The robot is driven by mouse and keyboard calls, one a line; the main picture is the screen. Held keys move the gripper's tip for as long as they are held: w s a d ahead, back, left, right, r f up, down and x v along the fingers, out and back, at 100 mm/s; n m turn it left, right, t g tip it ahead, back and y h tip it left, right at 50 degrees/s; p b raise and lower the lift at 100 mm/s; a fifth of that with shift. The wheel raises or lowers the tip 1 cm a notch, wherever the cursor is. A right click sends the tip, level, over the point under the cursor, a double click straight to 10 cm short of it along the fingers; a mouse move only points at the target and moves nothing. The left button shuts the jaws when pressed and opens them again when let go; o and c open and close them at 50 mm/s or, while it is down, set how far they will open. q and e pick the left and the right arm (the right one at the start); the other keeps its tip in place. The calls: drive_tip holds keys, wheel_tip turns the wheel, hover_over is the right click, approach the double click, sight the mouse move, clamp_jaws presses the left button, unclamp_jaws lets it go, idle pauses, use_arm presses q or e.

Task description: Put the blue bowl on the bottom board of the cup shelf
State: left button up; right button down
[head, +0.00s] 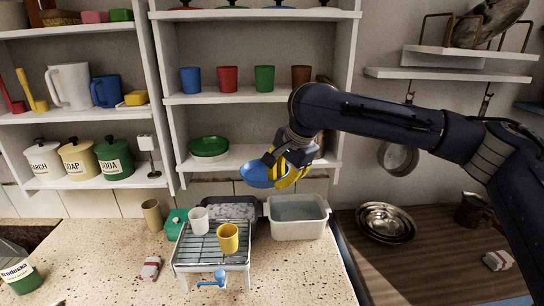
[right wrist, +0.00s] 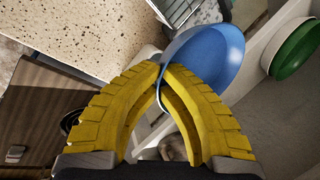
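The blue bowl (head: 262,174) is held up in front of the bottom board of the cup shelf (head: 243,155) in the head view, tilted. My right gripper (head: 280,176) is shut on its rim. In the right wrist view the yellow fingers (right wrist: 163,78) pinch the near edge of the blue bowl (right wrist: 205,58). A green bowl (head: 209,147) sits on the left part of the bottom board; it also shows at the right of the right wrist view (right wrist: 296,50). My left gripper is not in view.
Blue, red, green and brown cups stand on the board above. Below are a drying rack (head: 211,250) with a white cup and a yellow cup (head: 228,238), and a grey basin (head: 297,218). The bottom board's right part is partly hidden by my right arm.

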drive_tip(key=w, duration=1.6)
drive_tip(key=shift+w+a, duration=0.15)
drive_tip(key=shift+a, duration=0.1)
drive_tip(key=shift+f, duration=0.8)
drive_tip(key=c, duration=1.9)
unclamp_jaws()
drive_tip(key=shift+d+r, duration=0.1)
drive_tip(key=shift+r, duration=0.15)
drive_tip(key=s+d, duration=0.2)
drive_tip(key=s, duration=0.1)
drive_tip(key=s+d, duration=0.6)
drive_tip(key=shift+s+d+r, duration=0.1)
drive_tip(key=shift+s+r, duration=0.15)
drive_tip(key=shift+r, duration=0.05)
